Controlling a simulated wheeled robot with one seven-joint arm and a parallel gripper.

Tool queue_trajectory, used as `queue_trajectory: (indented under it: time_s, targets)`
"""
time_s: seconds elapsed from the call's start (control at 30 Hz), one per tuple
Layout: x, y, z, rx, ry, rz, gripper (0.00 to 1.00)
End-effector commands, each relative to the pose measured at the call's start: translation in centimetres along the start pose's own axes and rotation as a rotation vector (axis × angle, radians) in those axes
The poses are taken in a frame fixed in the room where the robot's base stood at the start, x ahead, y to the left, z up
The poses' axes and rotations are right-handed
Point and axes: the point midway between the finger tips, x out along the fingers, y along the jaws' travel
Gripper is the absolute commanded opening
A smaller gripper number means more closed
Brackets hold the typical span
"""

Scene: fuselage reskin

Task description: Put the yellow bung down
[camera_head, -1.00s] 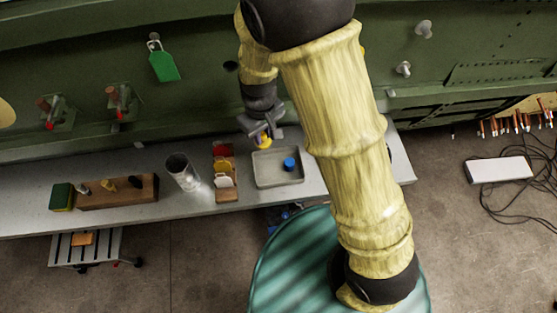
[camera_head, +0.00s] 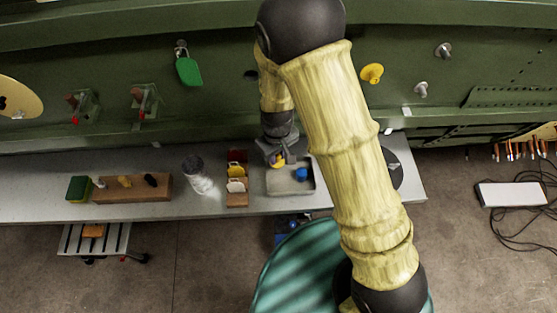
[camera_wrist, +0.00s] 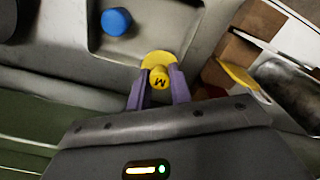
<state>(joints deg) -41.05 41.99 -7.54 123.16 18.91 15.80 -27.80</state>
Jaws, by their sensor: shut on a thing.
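The yellow bung (camera_wrist: 159,66) is between the two fingers of my gripper (camera_wrist: 158,88) in the wrist view, with a dark letter M on its end. My gripper is shut on it. In the head view my gripper (camera_head: 277,158) holds the bung (camera_head: 279,161) at the left part of the grey tray (camera_head: 291,191). I cannot tell whether the bung touches the tray floor. A blue bung (camera_head: 301,174) sits in the tray, apart from the yellow one; it also shows in the wrist view (camera_wrist: 116,21).
Left of the tray on the bench (camera_head: 330,196) stand a wooden holder (camera_head: 237,200) with red, yellow and white cards, a clear cylinder (camera_head: 198,176) and a wooden block (camera_head: 118,194). A yellow plug (camera_head: 372,73) is on the green panel (camera_head: 330,70) behind.

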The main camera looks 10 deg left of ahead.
Motion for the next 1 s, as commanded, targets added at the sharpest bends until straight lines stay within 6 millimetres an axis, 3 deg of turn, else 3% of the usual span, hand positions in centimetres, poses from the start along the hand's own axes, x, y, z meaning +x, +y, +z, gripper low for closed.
queue_trajectory:
  time_s: [0.17,0.5,0.8,0.83,0.93,1.0]
  targets:
    - [0.5,0.2,0.1,0.004,-0.003,-0.001,0.00]
    - [4.0,0.2,0.1,0.004,-0.003,0.000,0.00]
    - [4.2,0.1,0.1,0.003,-0.001,0.000,0.00]
    - [4.2,0.1,0.1,0.003,-0.001,0.000,0.25]
    - [4.2,0.1,0.1,0.003,-0.001,0.000,0.42]
    - [4.2,0.1,0.1,0.003,-0.001,0.000,0.42]
